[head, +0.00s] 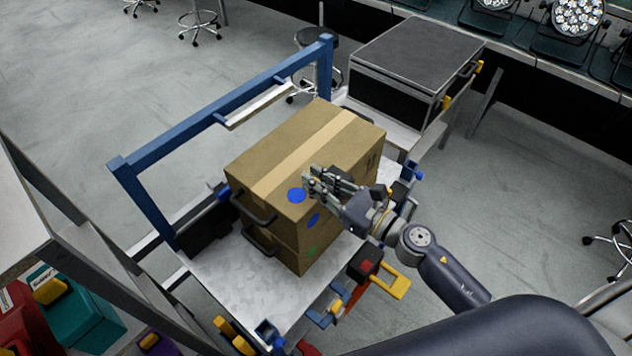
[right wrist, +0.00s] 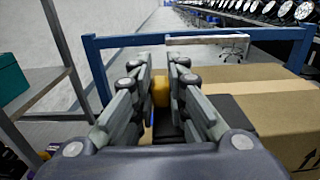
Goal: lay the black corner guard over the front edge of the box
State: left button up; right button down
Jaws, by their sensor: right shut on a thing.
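The brown cardboard box (head: 285,150) stands on a grey cart deck, with pale tape along its top and blue dots near one corner; its top also shows at the right of the right wrist view (right wrist: 275,105). My right gripper (head: 310,182) is over that box corner, its fingers closed around a yellow piece (right wrist: 160,92). A black part, seemingly the corner guard (right wrist: 232,112), shows under and right of the fingers, by the box's top edge. The fingers hide most of it, so I cannot tell if it touches the box. My left gripper is out of view.
A blue rail (head: 215,110) stands behind the cart deck (head: 225,285). Dark handles (head: 252,210) jut from the box's left side. Yellow and red clamps (head: 390,280) line the cart's near edge. A black-topped case (head: 415,55) is beyond the box. A shelf post stands at left.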

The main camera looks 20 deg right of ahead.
aim_at(302, 197)
jog(key=shift+w+r, duration=0.1)
jog(key=shift+r, duration=0.1)
jog(key=shift+w+a+f+b, duration=0.2)
jog(key=shift+f+b, duration=0.15)
jog(key=shift+f, duration=0.1)
jog(key=shift+w+a+f+b, duration=0.4)
jog(key=shift+w+f+b, duration=0.15)
jog(key=shift+f, duration=0.2)
jog(key=shift+w+a+f+b, duration=0.4)
jog(key=shift+w+f, duration=0.2)
jog(key=shift+f, duration=0.15)
jog(key=shift+w+a+f+b, duration=0.15)
jog(key=shift+w+f+b, duration=0.05)
jog(key=shift+f+b, duration=0.4)
jog(key=shift+w+a+f+b, duration=0.1)
jog(key=shift+w+f+b, duration=0.05)
jog(key=shift+f+b, duration=0.4)
jog(key=shift+w+a+f, duration=0.1)
jog(key=shift+w+f, duration=0.05)
jog(key=shift+f, duration=0.1)
jog(key=c, duration=1.5)
grip_release()
